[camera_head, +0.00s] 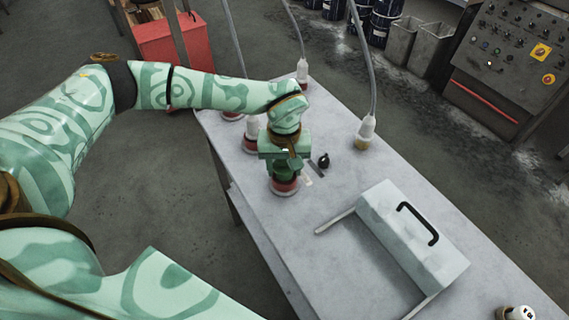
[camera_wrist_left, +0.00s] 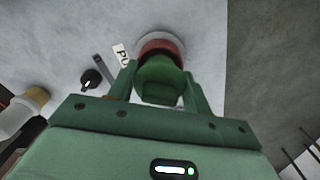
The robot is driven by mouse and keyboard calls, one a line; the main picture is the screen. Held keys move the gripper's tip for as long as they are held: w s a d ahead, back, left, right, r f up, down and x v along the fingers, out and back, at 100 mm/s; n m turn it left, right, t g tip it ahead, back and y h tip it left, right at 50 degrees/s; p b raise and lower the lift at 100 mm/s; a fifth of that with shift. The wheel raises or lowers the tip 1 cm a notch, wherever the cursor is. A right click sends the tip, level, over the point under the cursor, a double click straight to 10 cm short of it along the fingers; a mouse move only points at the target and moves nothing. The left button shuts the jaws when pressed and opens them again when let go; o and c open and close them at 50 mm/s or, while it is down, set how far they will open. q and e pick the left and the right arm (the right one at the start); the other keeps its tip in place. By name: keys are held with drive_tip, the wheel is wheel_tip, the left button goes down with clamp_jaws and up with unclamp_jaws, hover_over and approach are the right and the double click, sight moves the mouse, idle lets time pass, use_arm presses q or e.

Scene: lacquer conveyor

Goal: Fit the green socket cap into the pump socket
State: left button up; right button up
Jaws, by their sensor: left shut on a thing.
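The green socket cap (camera_wrist_left: 160,80) is between the fingers of my left gripper (camera_wrist_left: 160,88), which is shut on it. In the head view, my left gripper (camera_head: 285,165) points down over the table, with the green cap (camera_head: 286,172) low between its fingers. The pump socket (camera_head: 284,188), red on a pale round base, is directly below the cap. In the wrist view, the red socket (camera_wrist_left: 160,47) shows just beyond the cap, beside a label reading "PU". The cap hides the socket's opening, so I cannot tell whether it touches or enters it. My right gripper is not in view.
A small black knob (camera_head: 324,160) stands close to the right of the socket. White plugs on grey cables stand behind, one in a tan socket (camera_head: 361,145). A pale box (camera_head: 420,250) with a black handle lies at the front right. The table's left edge is close.

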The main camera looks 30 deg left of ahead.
use_arm(q)
drive_tip(key=shift+f, duration=0.25)
drive_tip(key=o, duration=1)
drive_tip(key=shift+o, duration=0.2)
wheel_tip(320, 180, up, 16)
drive_tip(key=p, duration=0.3)
drive_tip(key=shift+r, duration=0.1)
